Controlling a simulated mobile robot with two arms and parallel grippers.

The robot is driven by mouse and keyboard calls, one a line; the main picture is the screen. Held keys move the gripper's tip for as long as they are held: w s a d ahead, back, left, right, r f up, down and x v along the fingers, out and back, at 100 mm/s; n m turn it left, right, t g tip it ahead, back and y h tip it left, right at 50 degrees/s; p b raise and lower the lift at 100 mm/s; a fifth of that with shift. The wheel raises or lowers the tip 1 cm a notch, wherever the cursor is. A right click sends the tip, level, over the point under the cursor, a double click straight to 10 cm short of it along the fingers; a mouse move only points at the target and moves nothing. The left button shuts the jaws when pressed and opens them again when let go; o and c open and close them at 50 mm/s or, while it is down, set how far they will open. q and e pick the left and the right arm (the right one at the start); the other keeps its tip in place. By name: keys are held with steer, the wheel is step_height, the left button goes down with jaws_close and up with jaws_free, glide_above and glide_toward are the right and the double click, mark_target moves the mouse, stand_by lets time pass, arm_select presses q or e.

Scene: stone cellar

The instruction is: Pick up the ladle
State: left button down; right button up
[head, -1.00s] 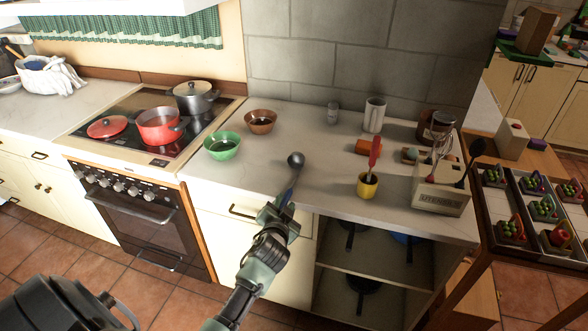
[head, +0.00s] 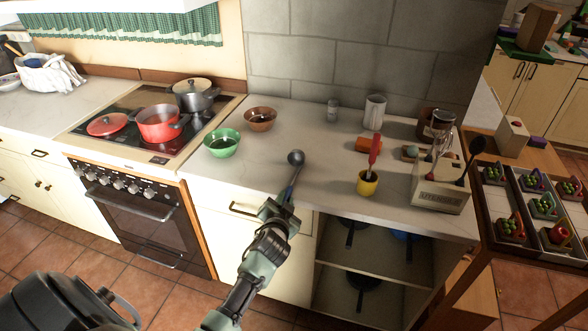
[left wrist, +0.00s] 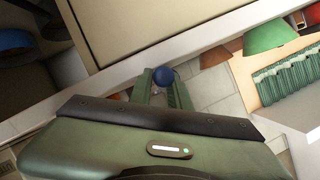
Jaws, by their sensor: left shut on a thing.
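The ladle (head: 296,158) has a grey round bowl and a thin bluish handle. In the head view it is at the front edge of the counter, bowl pointing away from me. My left gripper (head: 284,205) is shut on the handle's near end. I cannot tell whether the bowl touches the counter or hangs just above it. In the left wrist view a dark blue round end of the ladle (left wrist: 163,76) shows between the fingers of my left gripper (left wrist: 162,90). My right gripper is not in view.
A green bowl (head: 222,143) and a brown bowl (head: 260,119) stand left of the ladle. A yellow cup (head: 367,184) with a red-handled tool and a utensil box (head: 441,192) stand to the right. The stove (head: 150,130) with pots is at left. The counter (head: 320,190) is clear around the ladle.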

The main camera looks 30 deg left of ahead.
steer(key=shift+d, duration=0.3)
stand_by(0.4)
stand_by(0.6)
arm_select(q)
step_height(320, 180, up, 20)
steer(key=s+d+r+m+h+b, duration=0.1)
steer(key=s+d+r+m+h, duration=0.1)
steer(key=d, duration=0.7)
steer(key=s+d+r+m+t+h+b, duration=0.1)
steer(key=s+d+r+m+h, duration=0.1)
steer(key=s+d+r, duration=0.4)
steer(key=s+d+h, duration=0.1)
steer(key=d, duration=0.2)
steer(key=shift+m+h, duration=0.4)
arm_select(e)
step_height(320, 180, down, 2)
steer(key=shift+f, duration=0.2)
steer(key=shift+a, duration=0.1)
